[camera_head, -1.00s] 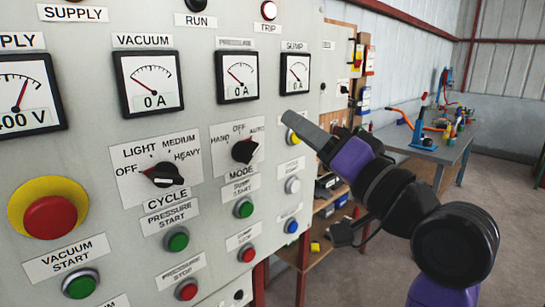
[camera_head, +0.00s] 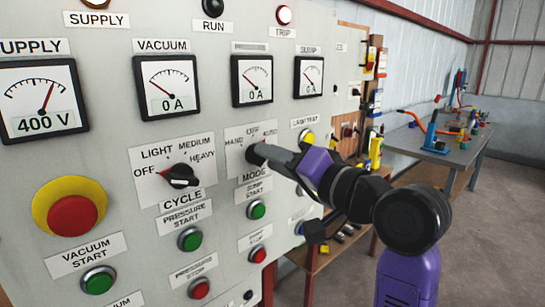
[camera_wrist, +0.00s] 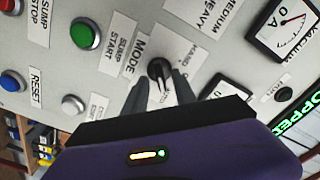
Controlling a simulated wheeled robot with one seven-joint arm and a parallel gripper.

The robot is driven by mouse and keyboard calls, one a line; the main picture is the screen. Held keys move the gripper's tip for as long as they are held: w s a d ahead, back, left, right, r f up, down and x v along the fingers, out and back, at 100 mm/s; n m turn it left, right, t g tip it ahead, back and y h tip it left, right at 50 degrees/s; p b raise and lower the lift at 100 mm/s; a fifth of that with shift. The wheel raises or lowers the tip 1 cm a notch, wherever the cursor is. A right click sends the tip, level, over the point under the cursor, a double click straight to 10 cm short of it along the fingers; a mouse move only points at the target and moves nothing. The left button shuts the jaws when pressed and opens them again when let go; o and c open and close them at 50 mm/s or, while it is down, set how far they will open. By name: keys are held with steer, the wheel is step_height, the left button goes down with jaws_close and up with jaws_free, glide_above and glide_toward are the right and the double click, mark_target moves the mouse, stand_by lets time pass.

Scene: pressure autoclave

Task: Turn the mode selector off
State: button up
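The mode selector is a black rotary knob (camera_head: 254,154) on a white plate marked HAND, OFF and AUTO, above the MODE label, on the grey panel. It also shows in the wrist view (camera_wrist: 159,70). My gripper (camera_head: 268,152) reaches it from the right in the head view and hides part of the knob. In the wrist view my gripper (camera_wrist: 160,82) is open, with one finger on each side of the knob and the white plate visible between them. I cannot tell whether a finger touches the knob. Its pointer setting is not clear.
The cycle selector (camera_head: 181,177) sits to the left, and a green button (camera_head: 257,210) sits just below. A large red emergency button (camera_head: 72,215) is at lower left. Gauges line the panel above. A workbench (camera_head: 440,150) stands at the right, with open floor beside it.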

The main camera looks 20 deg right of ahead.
steer(key=shift+w+a, duration=0.1)
steer(key=shift+w, duration=0.1)
jaws_close()
steer(key=shift+n, duration=0.3)
steer(key=n, duration=0.9)
steer(key=shift+a+r, duration=0.1)
steer(key=shift+a, duration=0.05)
stand_by(0.5)
